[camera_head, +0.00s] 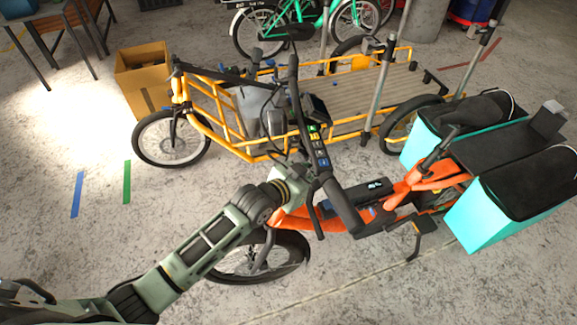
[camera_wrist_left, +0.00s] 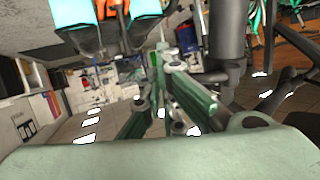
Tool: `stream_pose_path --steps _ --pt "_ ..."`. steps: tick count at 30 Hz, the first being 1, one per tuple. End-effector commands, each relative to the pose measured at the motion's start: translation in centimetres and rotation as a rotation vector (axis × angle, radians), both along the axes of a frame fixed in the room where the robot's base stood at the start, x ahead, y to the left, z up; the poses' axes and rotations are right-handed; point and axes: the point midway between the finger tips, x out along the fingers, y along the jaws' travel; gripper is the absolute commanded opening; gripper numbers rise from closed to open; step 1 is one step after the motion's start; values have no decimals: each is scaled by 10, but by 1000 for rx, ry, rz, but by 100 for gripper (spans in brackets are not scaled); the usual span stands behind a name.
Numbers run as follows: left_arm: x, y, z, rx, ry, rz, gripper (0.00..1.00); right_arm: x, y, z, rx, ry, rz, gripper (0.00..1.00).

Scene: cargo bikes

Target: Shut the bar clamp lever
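The orange cargo bike (camera_head: 290,218) stands in the middle of the head view, with its black handlebar and stem (camera_head: 345,205) in front of its frame. My left arm reaches in from the left, and its wrist end is beside the stem, close to the orange frame. The fingers are hidden in the head view. In the left wrist view, my left gripper (camera_wrist_left: 165,85) shows green fingers that slant toward each other; their gap is unclear. A dark upright post (camera_wrist_left: 228,40) stands just right of them. I cannot make out the bar clamp lever. My right gripper is out of view.
A yellow cargo bike (camera_head: 240,128) stands close behind the orange one. Turquoise panniers (camera_head: 492,215) hang at the orange bike's rear. A cardboard box (camera_head: 143,78) stands back left. The concrete floor at left is mostly clear.

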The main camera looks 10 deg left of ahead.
Motion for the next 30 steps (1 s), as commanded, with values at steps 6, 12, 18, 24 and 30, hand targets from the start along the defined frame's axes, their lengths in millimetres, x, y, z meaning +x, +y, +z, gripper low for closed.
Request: stream_pose_path --steps 6,12,18,24,30 --pt "0 0 0 0 -1 1 0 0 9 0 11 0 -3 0" --pt "0 0 1 0 -1 1 0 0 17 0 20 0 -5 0" --pt "0 0 1 0 -1 1 0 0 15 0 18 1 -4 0" --pt "0 0 1 0 -1 1 0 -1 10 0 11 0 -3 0" --pt "0 0 1 0 -1 1 0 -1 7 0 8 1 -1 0"
